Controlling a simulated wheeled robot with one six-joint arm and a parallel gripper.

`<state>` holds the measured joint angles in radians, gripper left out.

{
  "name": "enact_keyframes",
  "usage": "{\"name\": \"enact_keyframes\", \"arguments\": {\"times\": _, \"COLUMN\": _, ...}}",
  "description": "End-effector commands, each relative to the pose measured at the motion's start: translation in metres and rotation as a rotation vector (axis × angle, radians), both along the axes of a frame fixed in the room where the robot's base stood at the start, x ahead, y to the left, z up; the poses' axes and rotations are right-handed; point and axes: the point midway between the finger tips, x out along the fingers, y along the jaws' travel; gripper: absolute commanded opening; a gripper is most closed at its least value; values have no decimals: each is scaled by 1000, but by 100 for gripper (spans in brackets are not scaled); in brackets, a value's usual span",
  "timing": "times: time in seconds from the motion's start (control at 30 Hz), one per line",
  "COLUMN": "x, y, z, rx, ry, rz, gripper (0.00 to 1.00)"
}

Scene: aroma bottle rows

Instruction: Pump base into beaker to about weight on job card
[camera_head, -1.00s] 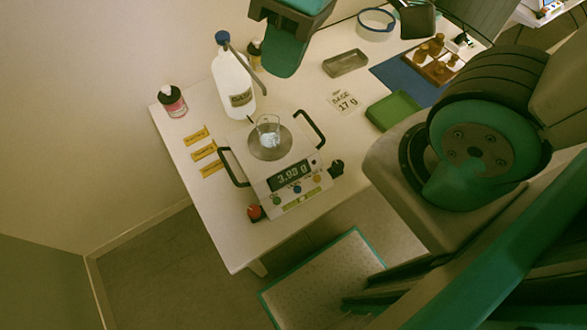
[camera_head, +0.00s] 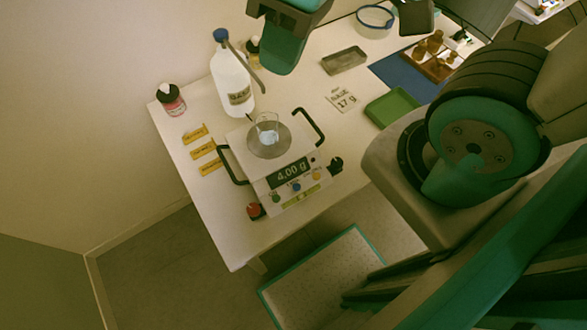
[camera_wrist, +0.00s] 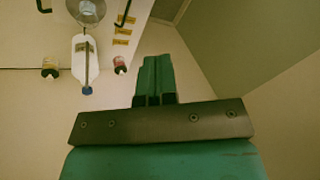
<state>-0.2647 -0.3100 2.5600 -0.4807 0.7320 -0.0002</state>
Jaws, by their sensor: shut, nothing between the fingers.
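The white base bottle (camera_head: 231,82) with a blue pump top (camera_head: 221,35) stands behind the scale; its grey spout reaches right and forward. A clear glass beaker (camera_head: 267,127) with a little pale liquid sits on the round pan of the scale (camera_head: 296,188). The display (camera_head: 289,172) reads 4.00 g. The job card (camera_head: 342,101) reads BASE 17 g. My gripper (camera_wrist: 157,62) is shut and empty in the wrist view. The bottle (camera_wrist: 85,60) lies to its left there, with the pump top apart from the fingers. In the head view, my teal gripper (camera_head: 285,52) hangs right of the pump top.
A pink-labelled bottle (camera_head: 171,99) and yellow labels (camera_head: 203,150) are at the table's left. A dark bottle (camera_head: 253,50) stands behind the base bottle. A grey tray (camera_head: 344,60), green tray (camera_head: 391,109) and wooden rack (camera_head: 436,68) are at the right.

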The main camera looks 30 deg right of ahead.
Motion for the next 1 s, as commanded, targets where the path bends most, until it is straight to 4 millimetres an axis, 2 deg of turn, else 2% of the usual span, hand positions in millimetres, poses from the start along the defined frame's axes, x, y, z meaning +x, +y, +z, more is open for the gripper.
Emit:
{"name": "enact_keyframes", "arguments": {"times": 0.57, "x": 0, "y": 0, "z": 0, "rx": 0, "ry": 0, "rz": 0, "gripper": 0}}
{"name": "enact_keyframes", "arguments": {"times": 0.67, "x": 8, "y": 0, "z": 2, "rx": -7, "ry": -8, "rz": 15, "gripper": 0}}
{"name": "enact_keyframes", "arguments": {"times": 0.77, "x": 31, "y": -2, "z": 6, "rx": -33, "ry": -33, "rz": 66, "gripper": 0}}
{"name": "enact_keyframes", "arguments": {"times": 0.87, "x": 74, "y": -5, "z": 12, "rx": -80, "ry": -72, "rz": 164, "gripper": 0}}
{"name": "enact_keyframes", "arguments": {"times": 1.0, "x": 150, "y": -11, "z": 14, "rx": -163, "ry": -127, "rz": 352, "gripper": 0}}
